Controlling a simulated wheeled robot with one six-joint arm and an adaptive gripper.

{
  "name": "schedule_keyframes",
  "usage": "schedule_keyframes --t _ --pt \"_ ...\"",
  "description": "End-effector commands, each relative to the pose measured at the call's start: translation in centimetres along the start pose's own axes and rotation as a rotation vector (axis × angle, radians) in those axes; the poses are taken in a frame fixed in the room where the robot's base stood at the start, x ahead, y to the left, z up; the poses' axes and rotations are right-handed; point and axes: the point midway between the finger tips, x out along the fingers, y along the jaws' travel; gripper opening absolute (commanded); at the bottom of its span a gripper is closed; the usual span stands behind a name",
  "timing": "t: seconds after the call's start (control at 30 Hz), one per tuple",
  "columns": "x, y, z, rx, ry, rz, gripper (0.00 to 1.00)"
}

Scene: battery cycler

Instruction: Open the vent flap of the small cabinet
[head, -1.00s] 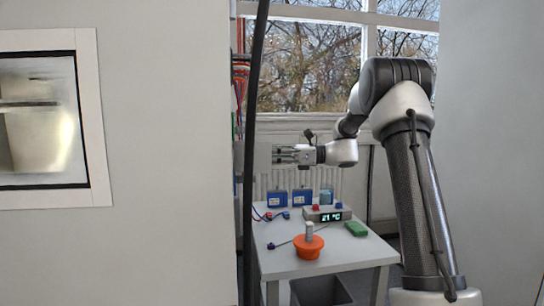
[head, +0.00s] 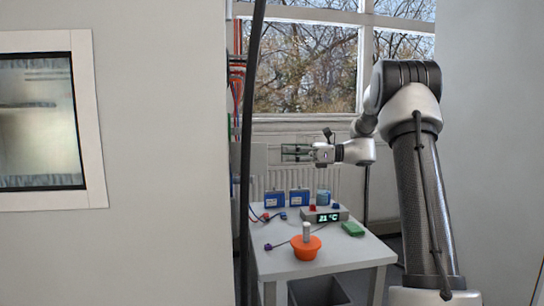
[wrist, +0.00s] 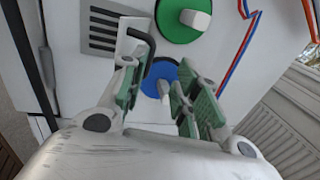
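The white front of the small cabinet (wrist: 66,60) fills much of the wrist view. A grey slotted vent (wrist: 103,32) is on it at the upper left, with a black bar handle (wrist: 150,48) at its right side. My gripper (wrist: 157,72) is open, its green-padded fingers pointing at the cabinet. The left fingertip is close to the handle and overlaps it in the picture; I cannot tell whether they touch. The handle does not look gripped. In the head view my gripper (head: 297,152) is above and behind the table, pointing left; the cabinet front is hidden there.
Beside the vent are a green disc (wrist: 168,28) and a blue disc (wrist: 151,87), each with a white knob, and red and blue cables (wrist: 236,48). A black post (head: 247,160) stands left.

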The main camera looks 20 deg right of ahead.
Motion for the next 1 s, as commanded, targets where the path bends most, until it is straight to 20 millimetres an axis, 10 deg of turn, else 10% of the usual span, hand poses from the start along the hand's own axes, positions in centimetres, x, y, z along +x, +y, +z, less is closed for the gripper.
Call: schedule_keyframes --t 0.3,1.0 --pt "-5.0 -0.1 -0.6 0.010 0.007 0.002 0.31" --pt "-5.5 -0.6 -1.1 -0.071 0.021 -0.014 0.31"
